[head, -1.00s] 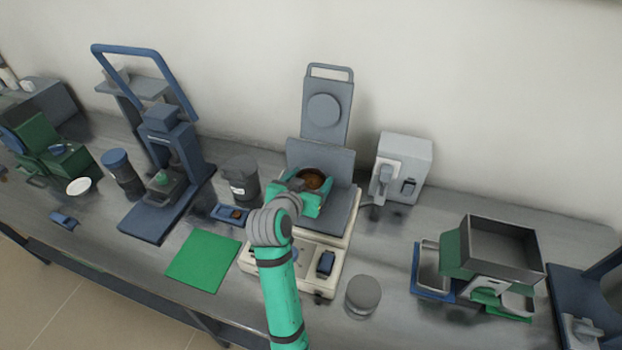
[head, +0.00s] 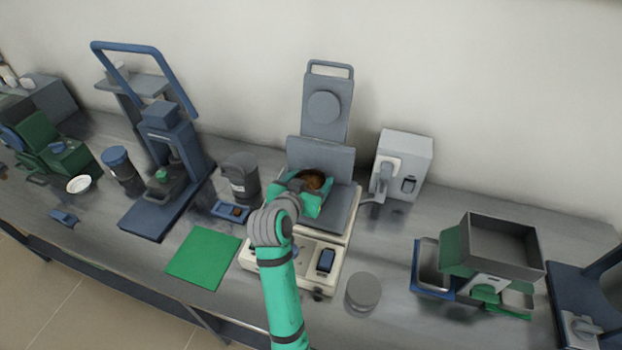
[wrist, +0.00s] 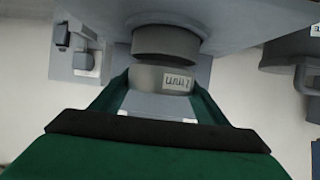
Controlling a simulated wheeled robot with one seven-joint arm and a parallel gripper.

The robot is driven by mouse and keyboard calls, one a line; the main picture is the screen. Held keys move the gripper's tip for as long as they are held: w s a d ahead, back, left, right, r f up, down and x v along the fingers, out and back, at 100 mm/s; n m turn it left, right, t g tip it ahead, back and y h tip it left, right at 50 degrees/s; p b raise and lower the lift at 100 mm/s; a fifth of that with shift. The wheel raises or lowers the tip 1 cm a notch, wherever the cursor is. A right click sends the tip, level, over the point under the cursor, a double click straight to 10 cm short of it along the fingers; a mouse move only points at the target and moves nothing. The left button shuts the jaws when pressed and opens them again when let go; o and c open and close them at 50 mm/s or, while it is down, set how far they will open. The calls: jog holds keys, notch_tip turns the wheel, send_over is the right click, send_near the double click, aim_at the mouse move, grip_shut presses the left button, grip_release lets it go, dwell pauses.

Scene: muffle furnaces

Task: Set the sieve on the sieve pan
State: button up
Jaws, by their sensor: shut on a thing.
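The sieve (head: 315,180), a round grey ring with a brown inside, is over the plate of the shaker (head: 340,211). My gripper (head: 306,194) is shut on its sides. In the wrist view, the sieve (wrist: 160,79) shows a white label between my green fingers (wrist: 162,98). The sieve pan (wrist: 165,42), a plain darker grey cylinder, is against the shaker plate and lined up closely with the sieve. A thin dark line separates them; I cannot tell whether they touch. In the head view the pan is hidden beneath the sieve and my gripper.
A grey round lid-like disc (head: 363,291) lies right of the shaker's front. A dark grey jar (head: 240,176) and a blue press (head: 168,180) stand left. A grey box device (head: 405,165) and a square hopper (head: 490,250) stand right. A green mat (head: 203,257) lies front left.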

jog(key=shift+f, duration=0.4)
dwell(0.3)
jog(key=o, duration=1.5)
jog(key=shift+c, duration=0.2)
jog(key=shift+r, duration=3.5)
